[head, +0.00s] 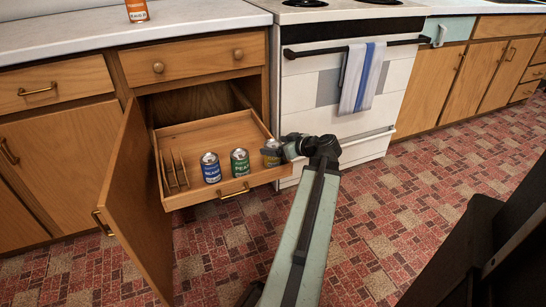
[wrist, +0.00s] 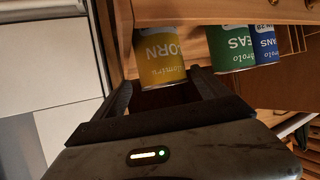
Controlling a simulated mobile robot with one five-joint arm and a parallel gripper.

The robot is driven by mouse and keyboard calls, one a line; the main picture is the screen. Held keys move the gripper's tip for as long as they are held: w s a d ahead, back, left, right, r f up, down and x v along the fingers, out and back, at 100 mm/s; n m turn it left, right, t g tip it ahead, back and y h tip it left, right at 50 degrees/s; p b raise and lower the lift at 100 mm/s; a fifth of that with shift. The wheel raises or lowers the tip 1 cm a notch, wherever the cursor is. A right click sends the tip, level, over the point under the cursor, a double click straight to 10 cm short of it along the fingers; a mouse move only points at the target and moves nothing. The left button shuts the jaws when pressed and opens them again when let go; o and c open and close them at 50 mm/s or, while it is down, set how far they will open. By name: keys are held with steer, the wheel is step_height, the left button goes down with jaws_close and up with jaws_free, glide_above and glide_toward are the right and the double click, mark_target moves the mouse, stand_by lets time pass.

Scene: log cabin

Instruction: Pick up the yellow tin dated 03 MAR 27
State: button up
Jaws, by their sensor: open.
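The yellow tin (head: 270,153) stands at the right end of a row of tins in a pulled-out wooden drawer (head: 207,136). In the wrist view the yellow tin (wrist: 160,52) reads CORN upside down; I cannot read a date on it. My gripper (head: 281,149) is at the tin's right side in the head view and hides part of it. In the wrist view my gripper (wrist: 166,77) is open, with its fingertips on either side of the tin's end. I cannot tell whether either finger touches it.
A green PEAS tin (head: 240,162) stands left of the yellow one, then a blue BEANS tin (head: 210,168). Wooden dividers (head: 174,170) are at the drawer's left. An open cabinet door (head: 140,200) stands to the left, and a white stove (head: 335,95) behind right. An orange tin (head: 137,10) is on the counter.

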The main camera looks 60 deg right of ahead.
steer(key=x, duration=0.1)
steer(key=b+x, duration=0.1)
steer(key=x, duration=0.1)
steer(key=b+x, duration=0.1)
steer(key=shift+w+a+f, duration=0.15)
steer(key=shift+w+f, duration=0.15)
steer(key=shift+f, duration=0.05)
jaws_close()
step_height(320, 180, up, 11)
steer(key=p, duration=1)
steer(key=shift+f+p, duration=0.2)
steer(key=shift+p, duration=0.1)
